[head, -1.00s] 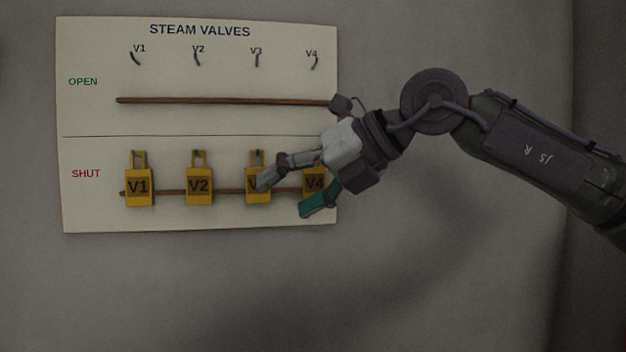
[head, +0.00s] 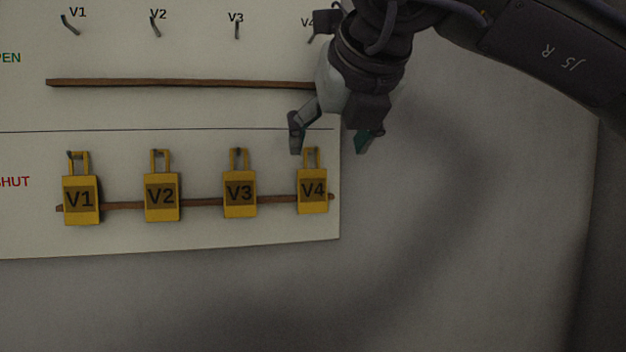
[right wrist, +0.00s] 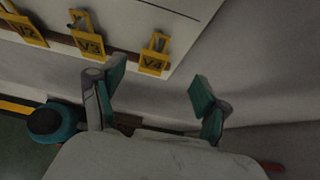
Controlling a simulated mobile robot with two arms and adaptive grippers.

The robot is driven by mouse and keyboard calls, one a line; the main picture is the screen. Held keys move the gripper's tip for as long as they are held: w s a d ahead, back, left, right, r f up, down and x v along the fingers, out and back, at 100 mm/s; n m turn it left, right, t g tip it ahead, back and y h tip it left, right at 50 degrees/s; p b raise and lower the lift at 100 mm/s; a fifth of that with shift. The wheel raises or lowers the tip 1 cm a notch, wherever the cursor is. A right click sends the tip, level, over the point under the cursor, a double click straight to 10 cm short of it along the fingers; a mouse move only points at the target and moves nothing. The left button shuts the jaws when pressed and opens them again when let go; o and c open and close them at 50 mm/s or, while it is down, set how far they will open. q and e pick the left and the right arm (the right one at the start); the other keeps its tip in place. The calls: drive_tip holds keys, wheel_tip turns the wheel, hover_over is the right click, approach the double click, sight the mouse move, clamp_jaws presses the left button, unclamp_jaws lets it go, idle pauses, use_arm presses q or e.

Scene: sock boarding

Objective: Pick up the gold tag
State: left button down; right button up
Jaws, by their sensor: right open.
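Yellow-gold tags hang by loops on the SHUT row of a white board (head: 200,236): V1 (head: 81,200), V2 (head: 161,197), V3 (head: 239,195) and V4 (head: 313,192). My right gripper (head: 331,142) is open and empty, its fingers pointing down just above V4 and reaching past the board's right edge. In the right wrist view, V4 (right wrist: 154,62) shows beyond the open fingers (right wrist: 158,85), nearer the left one, and V3 (right wrist: 89,45) is further left. I see no contact with any tag. My left gripper is out of view.
The OPEN row's hooks, such as V2's (head: 155,29), are bare, above a brown rail (head: 180,84). A lower brown rail (head: 120,206) runs behind the tags. The grey wall (head: 470,230) right of the board is clear. A dark, teal-rimmed round thing (right wrist: 50,122) shows in the right wrist view.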

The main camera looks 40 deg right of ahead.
sight(313, 173)
drive_tip(key=x, duration=0.1)
drive_tip(key=p+x, duration=0.2)
drive_tip(key=shift+w+a+f, duration=0.1)
drive_tip(key=shift+w+a, duration=0.1)
drive_tip(key=shift+w, duration=0.1)
drive_tip(key=p+x, duration=0.1)
drive_tip(key=x, duration=0.2)
drive_tip(key=shift+f, duration=0.15)
drive_tip(key=shift+w+d+f, duration=0.1)
drive_tip(key=shift+s, duration=0.25)
drive_tip(key=c, duration=0.8)
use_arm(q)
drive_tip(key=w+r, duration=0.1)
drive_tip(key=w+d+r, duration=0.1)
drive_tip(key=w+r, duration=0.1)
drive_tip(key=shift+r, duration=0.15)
use_arm(e)
drive_tip(key=shift+c, duration=0.5)
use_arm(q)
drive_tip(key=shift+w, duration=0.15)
